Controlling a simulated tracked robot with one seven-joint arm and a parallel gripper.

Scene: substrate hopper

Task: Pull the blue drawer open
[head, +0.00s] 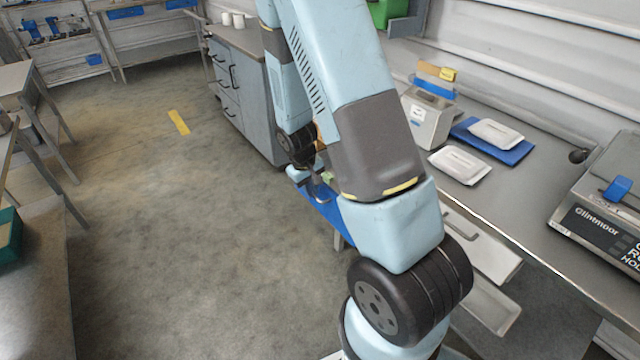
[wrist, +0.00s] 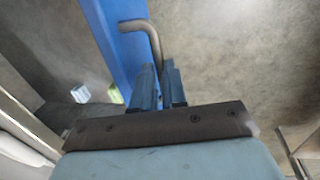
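The blue drawer front (wrist: 112,42) runs down the upper middle of the wrist view. In the head view a part of the blue drawer (head: 323,207) shows left of my arm, with the rest hidden behind it. A bent grey-brown handle (wrist: 151,32) stands out from the front on the right. My gripper (wrist: 160,70) has its two fingers close together on either side of the handle's bar, and they look shut on it. In the head view my gripper (head: 316,184) is small and partly hidden at the drawer.
A small pale green block (wrist: 115,94) and a whitish block (wrist: 80,94) show behind the blue front. A workbench (head: 535,215) with trays and a scale (head: 600,215) stands right. A grey cabinet (head: 240,90) stands behind. The floor (head: 190,230) left of the drawer is clear.

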